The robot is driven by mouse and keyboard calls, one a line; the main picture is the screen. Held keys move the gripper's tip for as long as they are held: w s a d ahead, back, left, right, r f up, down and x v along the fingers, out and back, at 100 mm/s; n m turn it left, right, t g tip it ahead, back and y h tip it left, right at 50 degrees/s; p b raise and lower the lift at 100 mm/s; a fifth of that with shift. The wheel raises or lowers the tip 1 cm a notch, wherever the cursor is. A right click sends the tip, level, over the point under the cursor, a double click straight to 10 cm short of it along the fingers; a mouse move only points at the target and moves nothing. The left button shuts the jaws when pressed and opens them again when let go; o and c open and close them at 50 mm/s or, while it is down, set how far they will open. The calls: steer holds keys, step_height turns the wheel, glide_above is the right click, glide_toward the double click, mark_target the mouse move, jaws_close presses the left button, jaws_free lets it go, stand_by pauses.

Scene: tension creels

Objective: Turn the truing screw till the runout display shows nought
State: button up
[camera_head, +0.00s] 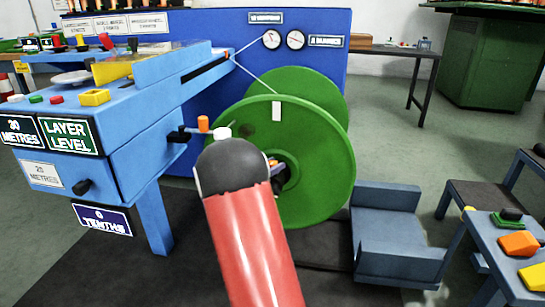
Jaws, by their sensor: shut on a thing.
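The dark blue display plate (102,220) under the machine reads TENTHS, with a small digit above that looks like 0 but is not sharp. It looks like the runout display. A large green reel (325,160) stands upright beside the blue machine (150,105), with a dark hub (291,172) at its middle. My red arm with its dark rounded joint rises in front of the reel and covers part of the hub area. My gripper is hidden behind it. I cannot make out the truing screw; small orange and grey parts show beside the hub.
A crank with an orange knob (203,124) sticks out of the machine, close to my arm. A blue step-shaped stand (398,225) is right of the reel. A low table (515,240) with coloured blocks is at the right edge. Open floor lies behind.

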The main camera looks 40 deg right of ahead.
steer(key=shift+w+r+m+g+p, duration=0.15)
steer(key=shift+m+g+p, duration=0.85)
steer(key=shift+g, duration=0.6)
steer(key=o, duration=1)
steer(key=shift+c, duration=0.2)
steer(key=a, duration=0.7)
steer(key=shift+w+a, duration=0.3)
steer(key=shift+a, duration=0.05)
